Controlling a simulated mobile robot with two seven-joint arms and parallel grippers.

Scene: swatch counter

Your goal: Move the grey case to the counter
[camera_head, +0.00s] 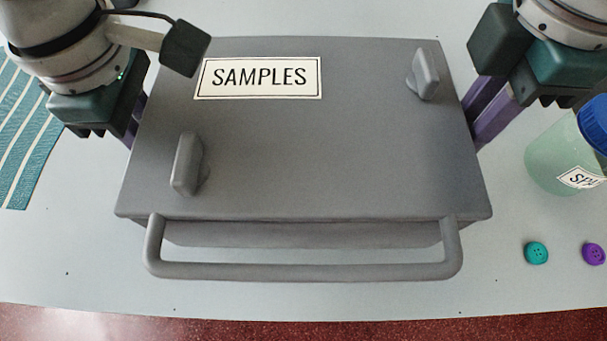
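The grey case (315,165) fills the middle of the head view, with its lid shut. It bears a white SAMPLES label (258,78), two raised grey knobs on top and a bar handle (305,270) along its near side. My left gripper (133,125) is at the case's left side; only a little of its purple fingers shows. My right gripper (482,118) is at the right side, its purple fingers reaching down beside the case. The fingertips of both are hidden by the case edges, so I cannot tell whether they grip it. The case's underside is also hidden.
The pale counter (400,298) shows around the case, its near edge above a red floor (300,328). A striped teal cloth (25,130) lies at left. A green jar (560,155) with a blue lid stands at right, near a teal button (536,253) and a purple button (593,254).

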